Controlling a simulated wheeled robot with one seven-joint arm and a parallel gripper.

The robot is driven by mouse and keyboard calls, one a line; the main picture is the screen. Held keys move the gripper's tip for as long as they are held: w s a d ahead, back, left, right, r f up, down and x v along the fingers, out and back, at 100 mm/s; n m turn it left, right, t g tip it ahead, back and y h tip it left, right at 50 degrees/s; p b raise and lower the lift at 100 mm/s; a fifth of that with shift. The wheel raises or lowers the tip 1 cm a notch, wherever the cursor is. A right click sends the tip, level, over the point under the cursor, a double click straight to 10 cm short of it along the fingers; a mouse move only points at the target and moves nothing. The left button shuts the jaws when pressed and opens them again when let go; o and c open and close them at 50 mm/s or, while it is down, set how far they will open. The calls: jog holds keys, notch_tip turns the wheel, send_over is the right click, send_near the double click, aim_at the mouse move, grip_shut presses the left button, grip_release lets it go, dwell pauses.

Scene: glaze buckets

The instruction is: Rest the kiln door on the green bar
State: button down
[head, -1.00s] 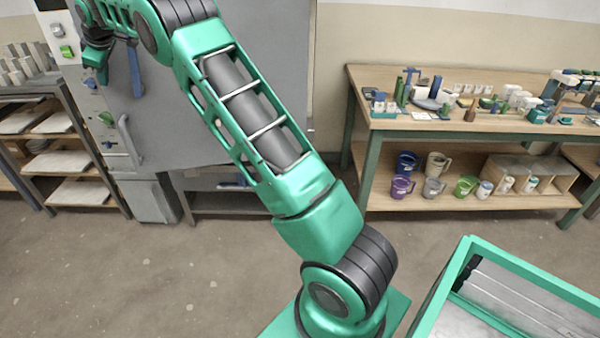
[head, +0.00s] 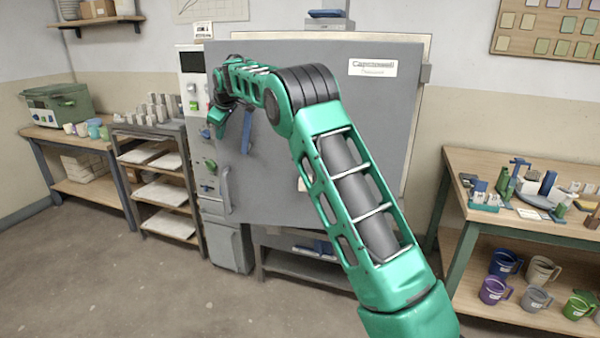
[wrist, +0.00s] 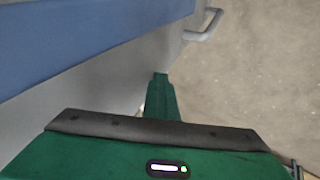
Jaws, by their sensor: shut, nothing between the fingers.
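The kiln door (head: 300,178) is the large grey panel in the middle of the head view, with a pale handle (head: 226,190) low on its left side. The handle also shows in the wrist view (wrist: 205,25). I cannot tell whether the door stands ajar. My gripper (head: 218,130) is at the door's upper left, near an upright blue strip (head: 247,132). In the wrist view its fingers (wrist: 160,78) are together and empty, with the grey surface beside them. My arm hides part of the door. I cannot make out a green bar for certain.
A control panel (head: 192,88) stands left of the door. A shelf rack (head: 165,222) and a bench with a green box (head: 58,103) are further left. A wooden workbench (head: 520,225) with tools and mugs is at the right. The floor at front left is clear.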

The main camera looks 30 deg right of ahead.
jog(key=s+a+r, duration=0.2)
jog(key=s+r, duration=0.6)
jog(key=s, duration=0.1)
jog(key=s+d+f+m+g, duration=0.1)
jog(key=s+d+f+m, duration=0.15)
jog(key=s+d, duration=0.55)
jog(key=s+d+f+m+g+h, duration=0.1)
jog(key=s+d+m+g, duration=0.2)
jog(key=s, duration=0.9)
jog(key=s+d+f+m, duration=0.1)
jog(key=s+d+m, duration=0.2)
jog(key=s+d, duration=0.55)
jog(key=s+f+m+g, duration=0.1)
jog(key=s+f, duration=0.3)
jog(key=s, duration=0.7)
jog(key=s+f+m+g, duration=0.1)
jog(key=s+f+m, duration=0.2)
jog(key=s, duration=0.9)
jog(key=s+a+f+m+g+y, duration=0.1)
jog(key=s+f+m, duration=0.2)
jog(key=s, duration=0.9)
notch_tip(320, 180, down, 4)
jog(key=shift+r, duration=0.15)
